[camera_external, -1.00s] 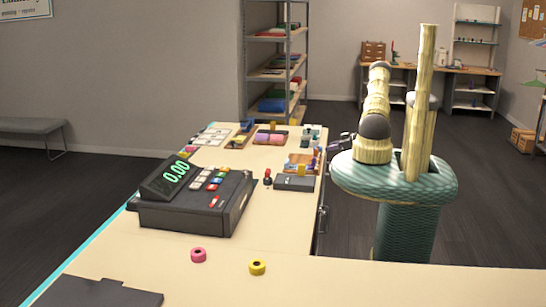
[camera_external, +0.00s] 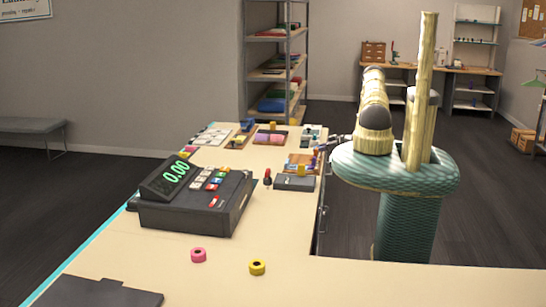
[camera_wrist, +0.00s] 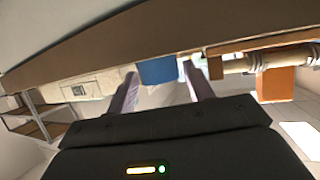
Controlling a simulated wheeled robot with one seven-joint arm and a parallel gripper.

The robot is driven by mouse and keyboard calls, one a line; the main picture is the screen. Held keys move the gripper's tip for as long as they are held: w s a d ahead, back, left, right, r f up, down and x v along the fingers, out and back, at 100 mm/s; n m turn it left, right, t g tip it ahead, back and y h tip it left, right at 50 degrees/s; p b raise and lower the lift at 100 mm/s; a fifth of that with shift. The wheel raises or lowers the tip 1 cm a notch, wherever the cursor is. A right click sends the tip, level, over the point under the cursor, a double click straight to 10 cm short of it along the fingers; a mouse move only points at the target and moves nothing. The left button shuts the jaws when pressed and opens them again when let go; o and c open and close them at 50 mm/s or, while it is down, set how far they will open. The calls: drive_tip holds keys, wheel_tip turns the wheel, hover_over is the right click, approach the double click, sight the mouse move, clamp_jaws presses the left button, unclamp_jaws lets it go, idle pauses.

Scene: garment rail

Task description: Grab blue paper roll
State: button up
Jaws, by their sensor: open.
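My gripper (camera_external: 332,146) is near the right edge of the counter, partly hidden behind my own body in the external view. In the wrist view its two purple fingers (camera_wrist: 159,69) are spread apart and empty. A blue shape (camera_wrist: 158,71) shows beyond and between the fingertips. It may be the blue paper roll, but its form is cut off and I cannot tell for sure. In the external view a small blue thing (camera_external: 247,124) sits at the far end of the counter. It is too small to identify.
The front right of the counter is clear.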

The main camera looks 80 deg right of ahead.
idle(0.4)
drive_tip(key=c, duration=0.7)
drive_tip(key=shift+r, duration=0.15)
drive_tip(key=shift+c, duration=0.2)
wheel_tip(320, 180, up, 10)
drive_tip(key=b, duration=0.3)
